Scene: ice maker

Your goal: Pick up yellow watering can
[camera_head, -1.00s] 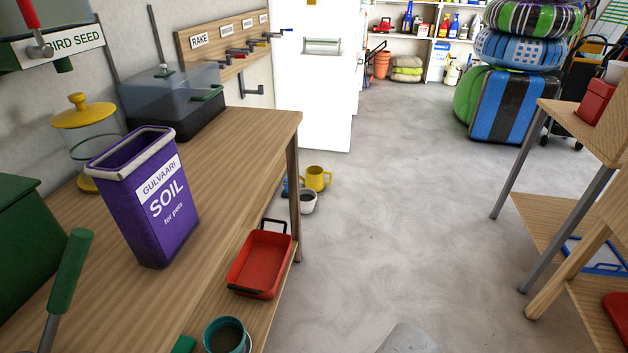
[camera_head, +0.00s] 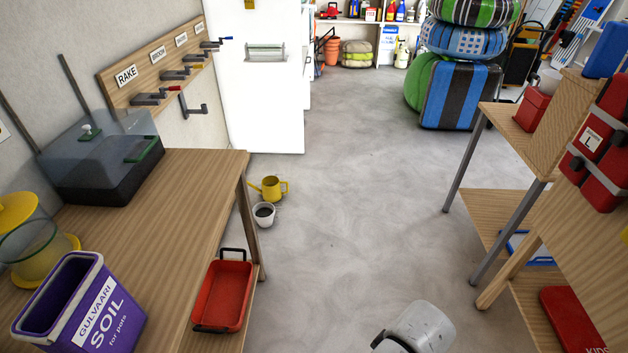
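The yellow watering can (camera_head: 272,188) stands on the grey floor just past the far end of the left workbench. Its spout points left toward the bench leg, and its handle is on the right. A small pot with dark contents (camera_head: 264,214) stands close in front of it. At the bottom edge a grey and white part of my arm (camera_head: 420,328) shows. My gripper's fingers cannot be made out, so whether it is open or shut is hidden. The watering can is well ahead and to the left of this arm part.
The wooden workbench (camera_head: 190,190) runs along the left, with a soil bin (camera_head: 85,310) on top and a red tray (camera_head: 222,295) on its lower shelf. A wooden shelf unit (camera_head: 470,215) stands at right. The floor (camera_head: 360,220) between them is clear.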

